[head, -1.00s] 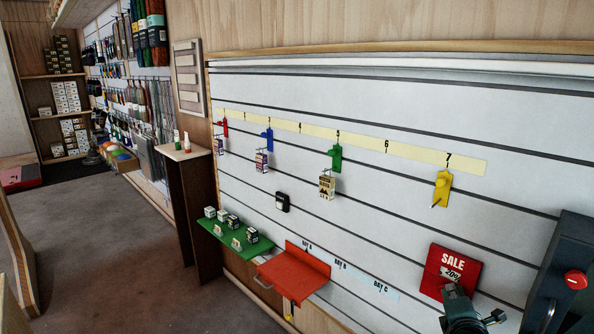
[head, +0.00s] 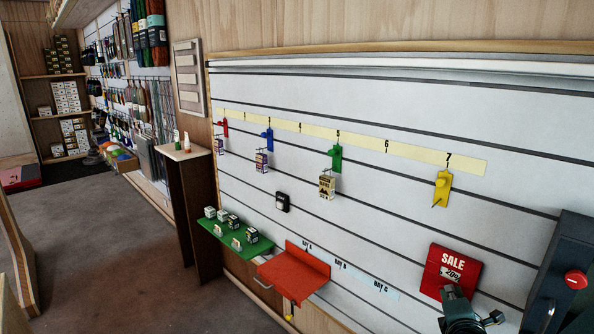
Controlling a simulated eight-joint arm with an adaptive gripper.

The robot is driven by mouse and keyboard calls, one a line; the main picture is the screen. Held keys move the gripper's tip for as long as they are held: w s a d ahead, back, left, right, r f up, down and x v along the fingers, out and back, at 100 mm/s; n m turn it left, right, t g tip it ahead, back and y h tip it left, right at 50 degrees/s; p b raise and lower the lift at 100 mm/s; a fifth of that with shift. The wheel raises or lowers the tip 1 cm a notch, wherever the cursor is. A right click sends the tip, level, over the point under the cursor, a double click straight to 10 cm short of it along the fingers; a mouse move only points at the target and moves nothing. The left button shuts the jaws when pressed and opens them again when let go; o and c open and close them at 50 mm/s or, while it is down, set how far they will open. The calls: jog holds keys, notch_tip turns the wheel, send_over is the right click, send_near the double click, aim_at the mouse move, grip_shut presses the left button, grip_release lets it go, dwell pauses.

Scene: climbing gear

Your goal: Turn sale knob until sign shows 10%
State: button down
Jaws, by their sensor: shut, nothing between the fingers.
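The red sale sign (head: 441,257) is on the slatted wall at the lower right of the head view. Its small white window reads 20%, partly hard to read. My gripper (head: 456,295) is at the sign's lower part, in front of it. The gripper is shut, with nothing seen between its fingers. The sale knob is hidden behind my gripper, so I cannot tell whether they touch.
A dark box with a red button (head: 575,280) stands close to the right of my gripper. A red shelf (head: 295,272) and a green shelf (head: 225,234) with small boxes are to the left. Colored hooks, including a yellow one (head: 441,188), hang above.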

jog(key=shift+s+d+f, duration=0.2)
jog(key=shift+d+f, duration=0.1)
jog(key=shift+f, duration=0.15)
jog(key=shift+s+f, duration=0.1)
jog(key=shift+f, duration=0.35)
dwell(0.6)
jog(key=shift+s+d+r, duration=0.1)
jog(key=shift+s+d, duration=0.15)
jog(key=shift+d, duration=0.1)
jog(key=shift+a+r, duration=0.1)
jog(key=shift+a, duration=0.05)
dwell(0.6)
